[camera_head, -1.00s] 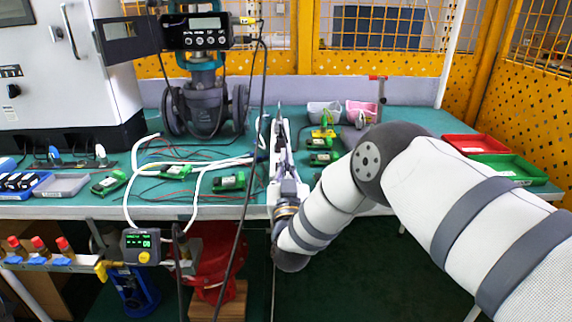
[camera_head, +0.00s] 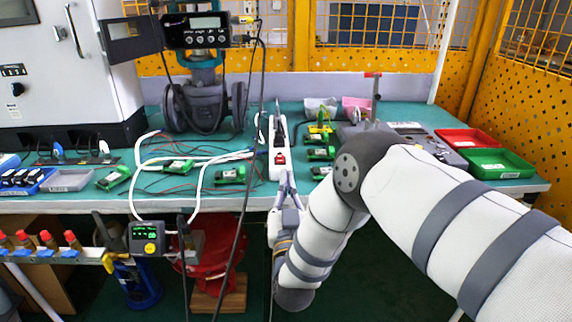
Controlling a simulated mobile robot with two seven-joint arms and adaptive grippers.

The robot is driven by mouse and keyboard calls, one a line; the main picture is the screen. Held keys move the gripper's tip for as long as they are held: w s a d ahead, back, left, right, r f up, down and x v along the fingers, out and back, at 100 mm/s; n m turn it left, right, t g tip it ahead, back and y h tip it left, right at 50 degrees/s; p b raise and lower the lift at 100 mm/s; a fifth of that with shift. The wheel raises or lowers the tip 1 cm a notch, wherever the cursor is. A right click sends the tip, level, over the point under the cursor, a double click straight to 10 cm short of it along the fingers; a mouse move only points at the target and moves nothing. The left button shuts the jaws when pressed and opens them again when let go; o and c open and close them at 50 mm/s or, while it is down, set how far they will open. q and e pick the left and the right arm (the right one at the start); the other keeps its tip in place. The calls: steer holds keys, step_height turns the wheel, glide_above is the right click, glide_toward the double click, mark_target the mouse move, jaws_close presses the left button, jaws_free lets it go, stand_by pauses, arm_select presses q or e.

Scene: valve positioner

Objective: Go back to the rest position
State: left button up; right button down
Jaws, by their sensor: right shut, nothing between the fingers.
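My right gripper (camera_head: 286,180) is shut and empty. It points up in the picture at the table's front edge, just below the near end of a white power strip (camera_head: 278,168) with a red switch. I cannot tell whether it touches the strip. The white right arm comes in from the lower right, bends at a dark grey joint and reaches the gripper. My left gripper is not in view.
The green table (camera_head: 400,113) holds the valve with the positioner (camera_head: 196,31), several green devices (camera_head: 231,174), a red tray (camera_head: 466,138) and a green tray (camera_head: 500,163). A black cable (camera_head: 246,205) hangs left of my gripper. A small display box (camera_head: 147,237) is below.

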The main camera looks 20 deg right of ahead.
steer(key=shift+s+a+f, duration=0.15)
steer(key=shift+s+f, duration=0.1)
steer(key=shift+s, duration=0.25)
steer(key=s+d+f+n+g+y, duration=0.1)
steer(key=s+f+n+g+y, duration=0.35)
steer(key=s+f+g, duration=1.35)
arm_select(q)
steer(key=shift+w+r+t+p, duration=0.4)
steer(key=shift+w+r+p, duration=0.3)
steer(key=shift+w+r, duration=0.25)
arm_select(e)
steer(key=s+d+f+m+g, duration=0.1)
steer(key=s+f+g, duration=0.1)
steer(key=s, duration=1.4)
steer(key=s+d+f+g+y, duration=0.1)
steer(key=s+d+f+g, duration=0.1)
steer(key=s, duration=1.4)
steer(key=shift+s+f+m+g, duration=0.25)
steer(key=shift+f+m+g, duration=0.1)
steer(key=shift+f+g, duration=0.35)
